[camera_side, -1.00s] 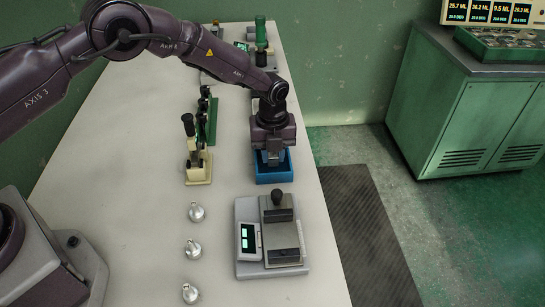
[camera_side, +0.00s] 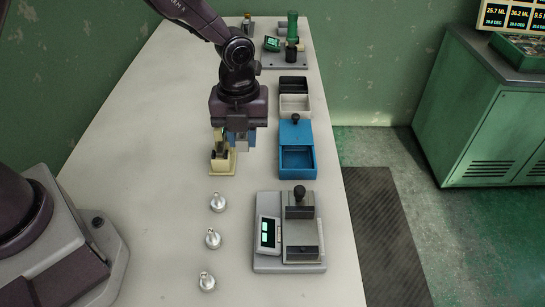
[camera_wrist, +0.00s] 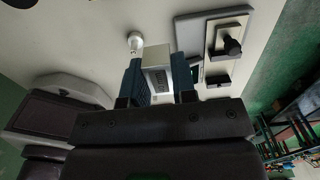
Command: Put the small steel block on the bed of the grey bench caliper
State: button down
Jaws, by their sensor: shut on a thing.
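The small steel block (camera_side: 242,143) is held in my gripper (camera_side: 240,142), raised above the table. In the wrist view the pale block (camera_wrist: 157,78) sits between the two blue fingers of my gripper (camera_wrist: 158,66). The grey bench caliper (camera_side: 262,260) lies at the front right of the table, with a lit green display at its left. Its bed (camera_side: 301,232) is bare between a dark rear jaw with a black knob and a dark front bar. The caliper (camera_wrist: 243,13) also shows upper right in the wrist view. My gripper is behind and left of it in the side view.
A blue box (camera_side: 312,160) with a knobbed lid part stands behind the caliper, with white and black trays beyond. Several silver knobbed weights (camera_side: 212,239) line up left of the caliper.

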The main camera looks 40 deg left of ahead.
jog(key=s+d+r, duration=0.2)
jog(key=s+d, duration=0.7)
jog(key=s, duration=0.4)
jog(key=w+d+f, duration=0.1)
jog(key=w, duration=0.1)
jog(key=w+d+f, duration=0.1)
jog(key=w+d, duration=0.1)
jog(key=w, duration=0.1)
jog(key=w+d+f, duration=0.2)
jog(key=w, duration=0.1)
jog(key=shift+f, duration=0.1)
send_over(300, 234)
notch_tip(300, 234, down, 5)
jog(key=shift+s+r, duration=0.1)
jog(key=shift+f, duration=1.75)
jog(key=shift+f, duration=0.15)
jog(key=c, duration=0.9)
grip_release()
